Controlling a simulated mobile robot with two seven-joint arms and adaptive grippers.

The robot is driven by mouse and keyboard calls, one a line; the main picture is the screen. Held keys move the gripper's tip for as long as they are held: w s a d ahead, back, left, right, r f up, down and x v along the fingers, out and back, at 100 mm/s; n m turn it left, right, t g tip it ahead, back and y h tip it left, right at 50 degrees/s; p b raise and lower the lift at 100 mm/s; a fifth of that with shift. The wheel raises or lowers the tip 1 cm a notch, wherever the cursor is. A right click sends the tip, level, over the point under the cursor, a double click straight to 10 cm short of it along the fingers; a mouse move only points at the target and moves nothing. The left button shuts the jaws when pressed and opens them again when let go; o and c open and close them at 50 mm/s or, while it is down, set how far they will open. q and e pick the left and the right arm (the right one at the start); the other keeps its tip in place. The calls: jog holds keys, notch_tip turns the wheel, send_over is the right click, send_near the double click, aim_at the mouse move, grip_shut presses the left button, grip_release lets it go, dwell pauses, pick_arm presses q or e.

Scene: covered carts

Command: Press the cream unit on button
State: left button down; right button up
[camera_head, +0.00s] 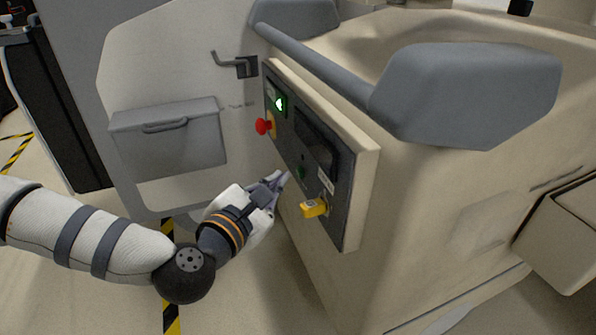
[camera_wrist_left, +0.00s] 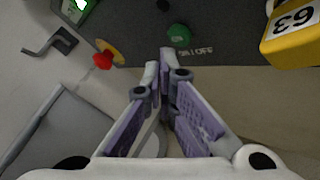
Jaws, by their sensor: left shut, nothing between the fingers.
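The cream unit (camera_head: 420,200) stands at the right of the head view, with a dark control panel (camera_head: 338,199) on its side. A small green button (camera_head: 301,173) sits low on the panel; the left wrist view shows it as a round green button (camera_wrist_left: 179,35) beside lettering ending in "OFF". My left gripper (camera_head: 283,178) is shut and empty, its fingertips just short of the panel. In the left wrist view its fingertips (camera_wrist_left: 160,58) lie a little below and left of the green button. Whether they touch the panel cannot be told. My right gripper is not in view.
A yellow tag (camera_head: 314,208) marked 63 sticks out right of the button. A red knob (camera_head: 264,126) and a lit green indicator (camera_head: 279,103) are farther left on the panel. A grey rail (camera_head: 318,55) runs above; a hook (camera_head: 236,65) and grey box (camera_head: 166,139) are behind.

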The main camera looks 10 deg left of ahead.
pick_arm(q)
jog(key=shift+w+d, duration=0.25)
jog(key=shift+d, duration=0.1)
jog(key=shift+w+d, duration=0.2)
jog(key=shift+d, duration=0.15)
dwell(0.9)
dwell(0.3)
jog(key=shift+s+a+p, duration=0.3)
jog(key=shift+s+a, duration=0.2)
jog(key=shift+a, duration=0.2)
jog(key=shift+s+a+p, duration=0.3)
jog(key=shift+s+a, duration=0.4)
jog(key=shift+a, duration=0.35)
jog(key=shift+s+a+p, duration=0.25)
jog(key=shift+s+a, duration=0.45)
jog(key=shift+a, duration=0.3)
